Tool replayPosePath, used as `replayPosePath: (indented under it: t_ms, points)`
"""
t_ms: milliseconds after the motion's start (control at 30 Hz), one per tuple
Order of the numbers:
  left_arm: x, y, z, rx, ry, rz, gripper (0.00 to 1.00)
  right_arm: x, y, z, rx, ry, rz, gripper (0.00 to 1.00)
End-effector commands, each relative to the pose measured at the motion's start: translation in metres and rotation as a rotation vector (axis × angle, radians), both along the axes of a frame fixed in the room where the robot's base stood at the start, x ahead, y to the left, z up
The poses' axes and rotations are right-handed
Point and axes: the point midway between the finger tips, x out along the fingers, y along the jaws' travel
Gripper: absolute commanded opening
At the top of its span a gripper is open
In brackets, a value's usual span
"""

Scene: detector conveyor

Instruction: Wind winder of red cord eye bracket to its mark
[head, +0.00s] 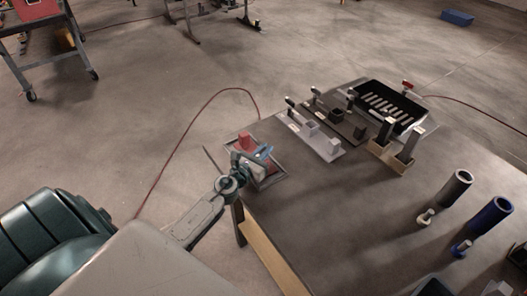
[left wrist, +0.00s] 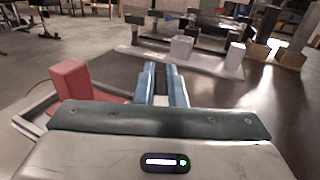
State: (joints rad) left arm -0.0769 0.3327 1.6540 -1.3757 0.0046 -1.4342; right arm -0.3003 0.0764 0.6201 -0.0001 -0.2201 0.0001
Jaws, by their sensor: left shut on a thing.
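My left gripper (head: 262,156) is over a shallow grey tray (head: 272,181) at the table's left corner. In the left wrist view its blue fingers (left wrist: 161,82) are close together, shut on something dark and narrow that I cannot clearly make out. A red block-like piece (head: 245,141) stands in the tray, beside the gripper; it also shows in the left wrist view (left wrist: 70,86), left of the fingers. I cannot tell which part is the winder, and its mark cannot be made out. My right gripper is not in view.
A pale base with blocks (head: 322,146), a dark base (head: 342,125) and a tan base with upright posts (head: 388,160) stand farther along the table. A black slotted tray (head: 393,104) is behind. Grey (head: 452,190) and blue (head: 488,220) cylinders stand right. The table's middle is clear.

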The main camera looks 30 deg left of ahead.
Motion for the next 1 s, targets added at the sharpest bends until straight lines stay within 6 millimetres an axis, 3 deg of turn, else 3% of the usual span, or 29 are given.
replayPosePath:
  t_ms: [567, 600, 700, 1000]
  points:
    - [-0.0009, -0.0003, -0.0031, -0.001, 0.006, -0.012, 0.00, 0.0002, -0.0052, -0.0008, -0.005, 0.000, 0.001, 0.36]
    - [-0.0009, -0.0003, -0.0031, -0.001, 0.006, -0.012, 0.14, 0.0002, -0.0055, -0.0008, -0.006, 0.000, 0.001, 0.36]
    - [-0.0008, -0.0002, -0.0027, -0.001, 0.005, -0.012, 0.32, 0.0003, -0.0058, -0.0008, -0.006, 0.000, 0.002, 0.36]
    - [-0.0015, -0.0002, -0.0013, 0.000, 0.003, -0.012, 0.32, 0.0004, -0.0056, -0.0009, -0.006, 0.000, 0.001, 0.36]
